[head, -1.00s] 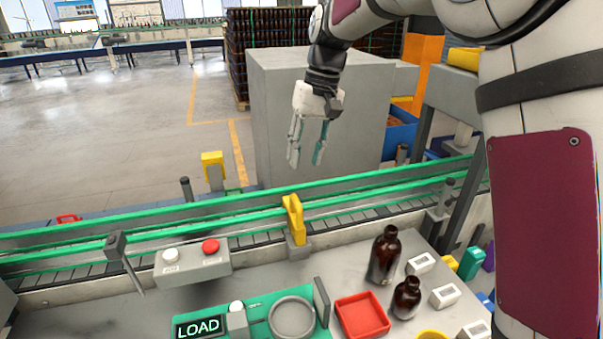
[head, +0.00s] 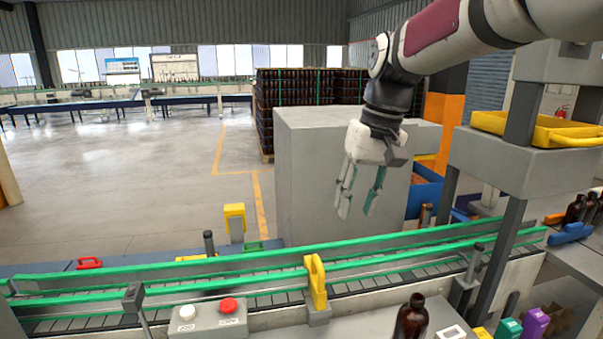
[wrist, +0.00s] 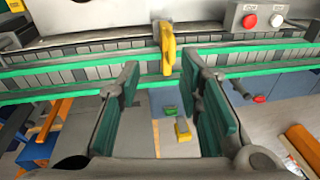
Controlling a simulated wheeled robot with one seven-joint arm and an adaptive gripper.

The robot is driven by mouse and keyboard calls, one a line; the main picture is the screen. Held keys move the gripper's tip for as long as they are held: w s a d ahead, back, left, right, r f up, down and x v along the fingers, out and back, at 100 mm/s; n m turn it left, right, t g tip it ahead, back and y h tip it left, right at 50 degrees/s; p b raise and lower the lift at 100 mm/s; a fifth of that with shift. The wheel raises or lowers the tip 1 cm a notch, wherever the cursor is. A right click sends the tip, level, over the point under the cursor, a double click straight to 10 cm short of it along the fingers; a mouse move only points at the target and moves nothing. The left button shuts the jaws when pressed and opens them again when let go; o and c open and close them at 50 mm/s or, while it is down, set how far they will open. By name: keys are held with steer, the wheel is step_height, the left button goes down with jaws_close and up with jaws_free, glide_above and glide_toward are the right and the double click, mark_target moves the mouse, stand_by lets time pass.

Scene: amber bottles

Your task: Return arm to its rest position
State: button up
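My gripper (head: 358,192) hangs in the air above and beyond the green-railed conveyor in the head view, in front of a grey cabinet. Its fingers point down and stand apart with nothing between them. In the wrist view my gripper (wrist: 168,110) also shows open, its two green-padded fingers spread with floor visible between them. My arm reaches in from the upper right of the head view.
The conveyor (head: 250,275) runs across the front, with a yellow bracket (head: 316,282) on its near side. A grey cabinet (head: 310,170) stands behind my gripper. An amber bottle (head: 411,318) stands on the near table. A grey shelf with a yellow tray (head: 540,128) stands at right.

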steer(key=s+d+f+m+t+h, duration=0.1)
steer(key=s+d, duration=0.3)
steer(key=s, duration=0.7)
steer(key=s+d+f+t, duration=0.2)
steer(key=s+d+t, duration=0.1)
steer(key=s, duration=0.9)
steer(key=shift+s+d+m+t+h, duration=0.3)
steer(key=shift+d+m+h, duration=0.1)
steer(key=shift+d, duration=0.3)
steer(key=shift+w+a, duration=0.1)
